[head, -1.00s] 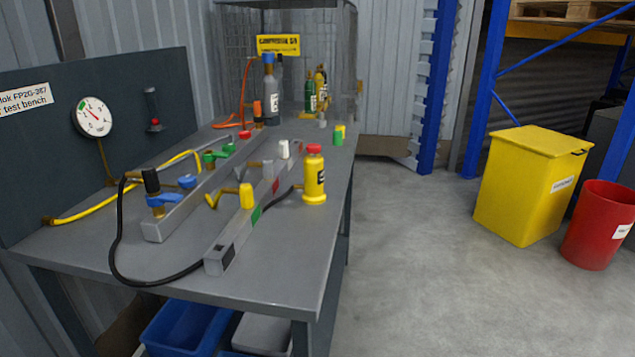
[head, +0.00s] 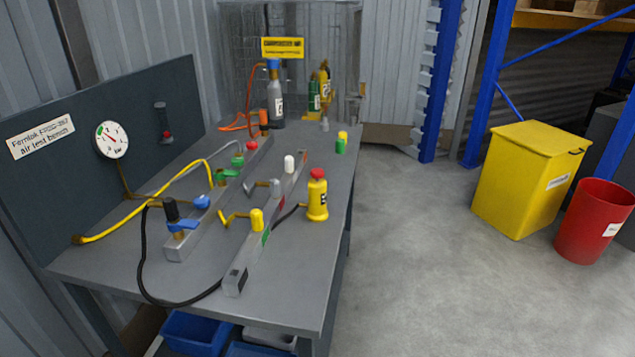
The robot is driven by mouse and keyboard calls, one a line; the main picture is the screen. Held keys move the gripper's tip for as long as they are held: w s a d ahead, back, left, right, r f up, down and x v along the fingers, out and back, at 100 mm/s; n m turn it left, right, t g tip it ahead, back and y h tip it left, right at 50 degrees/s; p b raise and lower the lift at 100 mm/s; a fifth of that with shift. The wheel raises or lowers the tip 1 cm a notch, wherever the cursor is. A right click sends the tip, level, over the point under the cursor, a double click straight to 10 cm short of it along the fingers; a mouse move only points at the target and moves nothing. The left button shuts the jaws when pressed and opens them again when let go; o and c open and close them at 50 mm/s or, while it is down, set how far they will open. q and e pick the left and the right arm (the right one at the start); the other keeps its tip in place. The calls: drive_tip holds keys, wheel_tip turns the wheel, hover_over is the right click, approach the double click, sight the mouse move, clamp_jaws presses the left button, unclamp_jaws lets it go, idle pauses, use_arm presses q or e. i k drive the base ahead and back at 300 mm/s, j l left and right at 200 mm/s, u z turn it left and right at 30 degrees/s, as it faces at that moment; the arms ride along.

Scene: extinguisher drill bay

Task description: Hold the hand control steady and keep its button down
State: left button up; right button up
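Neither of my grippers is in view. No thing in the head view can be named for certain as the hand control. A small upright yellow cylinder with a red top (head: 317,195) stands on the right side of the grey workbench (head: 290,310). A black cable (head: 287,216) runs from behind the near grey rail towards it. Its dark label is too small to read. Nothing is seen touching or pressing the red top.
Two grey rails (head: 187,243) carry coloured valves and caps. A yellow hose and a black hose (head: 143,255) lie on the bench. A gauge (head: 112,140) is on the left panel. A yellow bin (head: 520,185) and red bin (head: 592,228) stand right; the floor between is clear.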

sight(316, 173)
drive_tip(key=i+l+u, duration=0.1)
drive_tip(key=l+u, duration=0.25)
drive_tip(key=l, duration=0.2)
drive_tip(key=l+u, duration=0.4)
drive_tip(key=l, duration=0.15)
drive_tip(key=l+u, duration=0.35)
drive_tip(key=l, duration=0.2)
